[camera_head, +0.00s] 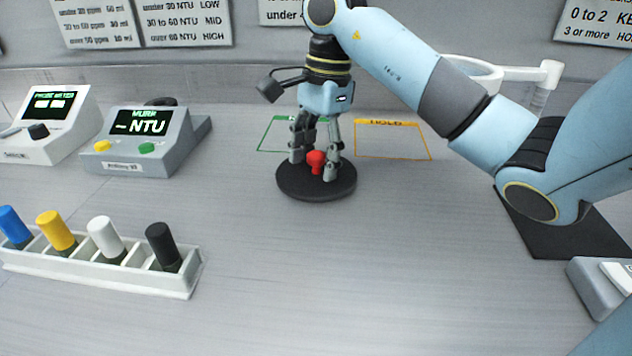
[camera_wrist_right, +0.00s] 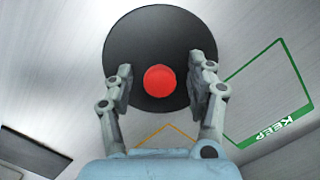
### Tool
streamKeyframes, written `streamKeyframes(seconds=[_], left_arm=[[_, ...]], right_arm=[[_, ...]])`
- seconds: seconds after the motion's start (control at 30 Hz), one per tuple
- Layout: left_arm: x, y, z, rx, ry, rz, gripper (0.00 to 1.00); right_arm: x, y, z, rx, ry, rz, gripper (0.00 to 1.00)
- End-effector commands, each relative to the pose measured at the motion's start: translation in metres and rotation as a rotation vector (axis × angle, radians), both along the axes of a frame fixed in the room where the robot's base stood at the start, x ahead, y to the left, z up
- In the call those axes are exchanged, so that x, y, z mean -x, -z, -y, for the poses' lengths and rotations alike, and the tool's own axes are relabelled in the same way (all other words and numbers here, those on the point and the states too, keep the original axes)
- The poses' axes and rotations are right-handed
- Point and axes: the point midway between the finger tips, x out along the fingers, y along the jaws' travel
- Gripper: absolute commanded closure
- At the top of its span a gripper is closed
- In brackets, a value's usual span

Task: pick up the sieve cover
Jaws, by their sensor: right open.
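The sieve cover is a flat black disc (camera_head: 300,190) with a red knob (camera_head: 316,160) at its middle. It lies on the grey table in the head view, and the disc (camera_wrist_right: 150,35) and knob (camera_wrist_right: 159,81) also show in the right wrist view. My right gripper (camera_head: 316,168) points down over the disc, open, with one finger on each side of the red knob. In the right wrist view the gripper (camera_wrist_right: 160,80) shows a gap between each finger and the knob. My left gripper is in neither view.
A green KEEP outline (camera_wrist_right: 270,95) and an orange HOLD outline (camera_head: 394,157) lie behind the disc. A rack (camera_head: 90,268) of coloured-capped vials and the MURK meter (camera_head: 150,140) stand left. A white ring on a stand (camera_head: 475,72) is behind my arm. The front middle is clear.

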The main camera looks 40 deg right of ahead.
Motion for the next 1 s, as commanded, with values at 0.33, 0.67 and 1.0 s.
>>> streamKeyframes(seconds=[0.33,0.67,1.0], left_arm=[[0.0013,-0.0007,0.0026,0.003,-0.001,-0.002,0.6],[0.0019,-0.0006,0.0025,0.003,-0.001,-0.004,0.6],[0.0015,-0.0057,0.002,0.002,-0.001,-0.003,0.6]], right_arm=[[-0.0002,-0.0016,0.0,0.0,-0.001,0.001,0.65],[-0.0002,-0.0015,0.0,0.0,-0.001,0.001,1.0],[-0.0003,-0.0067,0.0,0.0,-0.001,0.002,1.0]])
